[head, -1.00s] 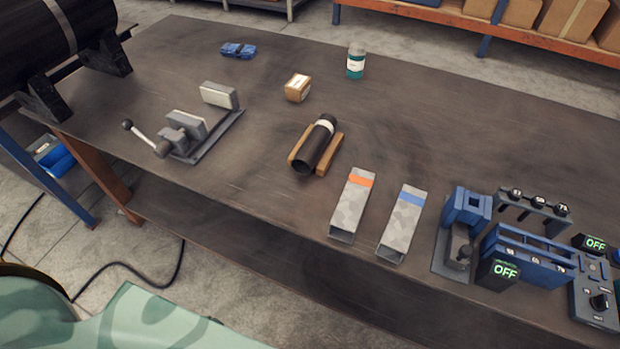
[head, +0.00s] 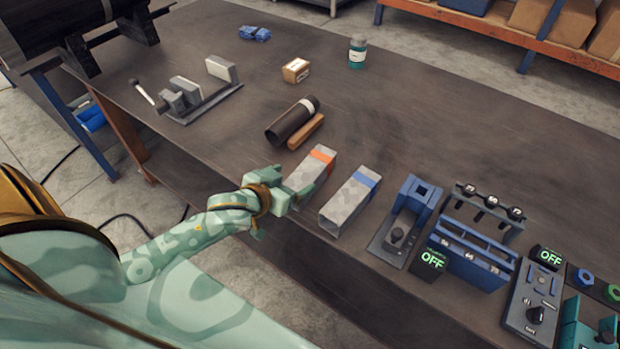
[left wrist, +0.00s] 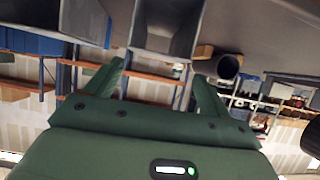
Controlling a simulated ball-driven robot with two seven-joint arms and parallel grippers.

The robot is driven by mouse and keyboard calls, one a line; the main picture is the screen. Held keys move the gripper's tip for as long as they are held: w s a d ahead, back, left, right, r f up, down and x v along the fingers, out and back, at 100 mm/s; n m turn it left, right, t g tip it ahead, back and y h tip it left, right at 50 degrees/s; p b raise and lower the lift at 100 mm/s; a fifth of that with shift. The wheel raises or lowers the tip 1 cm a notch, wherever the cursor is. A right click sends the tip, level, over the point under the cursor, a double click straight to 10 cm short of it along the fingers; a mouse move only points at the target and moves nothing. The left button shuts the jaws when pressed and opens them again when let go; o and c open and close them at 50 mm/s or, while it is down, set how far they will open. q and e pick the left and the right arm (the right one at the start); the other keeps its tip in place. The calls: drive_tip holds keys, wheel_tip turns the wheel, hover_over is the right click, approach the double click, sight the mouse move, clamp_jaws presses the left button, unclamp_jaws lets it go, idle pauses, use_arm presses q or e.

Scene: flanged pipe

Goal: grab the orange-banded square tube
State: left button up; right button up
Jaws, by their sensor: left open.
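The orange-banded square tube (head: 316,170) lies on the workbench, mottled grey with an orange band near its far end. The similar blue-banded tube (head: 352,197) lies to its right. My left gripper (head: 294,192) is open and empty at the near end of the orange-banded tube, and it hides that end in the head view. In the left wrist view, a square tube's open end (left wrist: 166,38) shows ahead, between the spread fingers (left wrist: 160,83). From the layout it is the orange-banded one; its band is hidden there. My right gripper is not in view.
The black pipe (head: 290,122) with a white band lies beside a wooden strip, beyond the tube. A blue fixture (head: 405,215) and rack stand to the right. A grey clamp (head: 195,92) stands at the left.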

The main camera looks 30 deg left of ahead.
sight(308, 171)
use_arm(q)
drive_tip(key=shift+x, duration=0.8)
drive_tip(key=x, duration=0.1)
drive_tip(key=b+x, duration=0.1)
drive_tip(key=x, duration=0.1)
drive_tip(key=b+x, duration=0.1)
drive_tip(key=x, duration=0.1)
drive_tip(key=shift+d, duration=0.3)
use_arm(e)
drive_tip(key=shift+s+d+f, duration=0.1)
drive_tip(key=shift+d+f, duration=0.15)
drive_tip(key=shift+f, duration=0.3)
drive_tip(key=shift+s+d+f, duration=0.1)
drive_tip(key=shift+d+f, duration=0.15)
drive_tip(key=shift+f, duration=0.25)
use_arm(q)
drive_tip(key=c, duration=1.4)
drive_tip(key=shift+c, duration=0.4)
drive_tip(key=shift+r, duration=0.2)
